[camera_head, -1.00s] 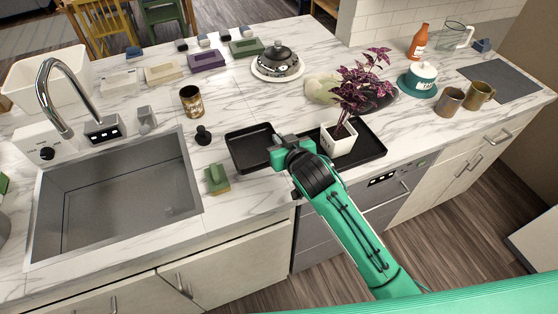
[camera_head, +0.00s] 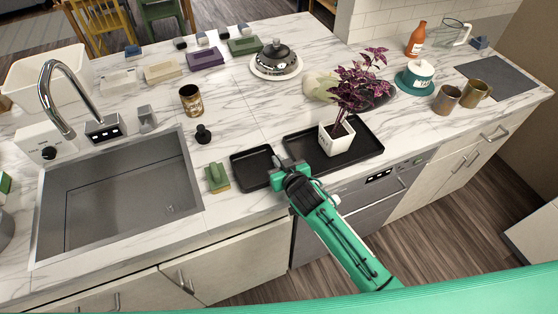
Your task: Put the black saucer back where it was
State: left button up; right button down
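A small square black dish (camera_head: 251,168), which I take as the black saucer, is near the front edge of the marble counter, left of the larger black tray (camera_head: 361,148). My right gripper (camera_head: 277,166) is at the dish's right edge and looks shut on its rim; the fingertips are small and partly hidden. The dish looks level and close to the counter; I cannot tell whether it touches. A white pot with a purple-leaved plant (camera_head: 337,140) stands on the larger tray. My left gripper is not in view.
A green-and-tan brush or sponge (camera_head: 217,178) lies just left of the dish, with a black stopper-like item (camera_head: 203,134) behind it. The sink (camera_head: 120,200) is further left. Counter behind the dish is clear up to the can (camera_head: 191,100).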

jog(key=c, duration=1.6)
grip_release()
jog(key=shift+f, duration=0.15)
jog(key=shift+c, duration=0.2)
jog(key=shift+s+d+r, duration=0.15)
jog(key=shift+s+r, duration=0.1)
jog(key=shift+s, duration=0.25)
jog(key=b+v, duration=0.2)
jog(key=v, duration=0.7)
jog(key=shift+s+d+r, duration=0.1)
jog(key=shift+s+r, duration=0.05)
jog(key=shift+s, duration=0.1)
jog(key=shift+s+d+r+b, duration=0.2)
jog(key=shift+s+r+b, duration=0.15)
jog(key=shift+s, duration=0.2)
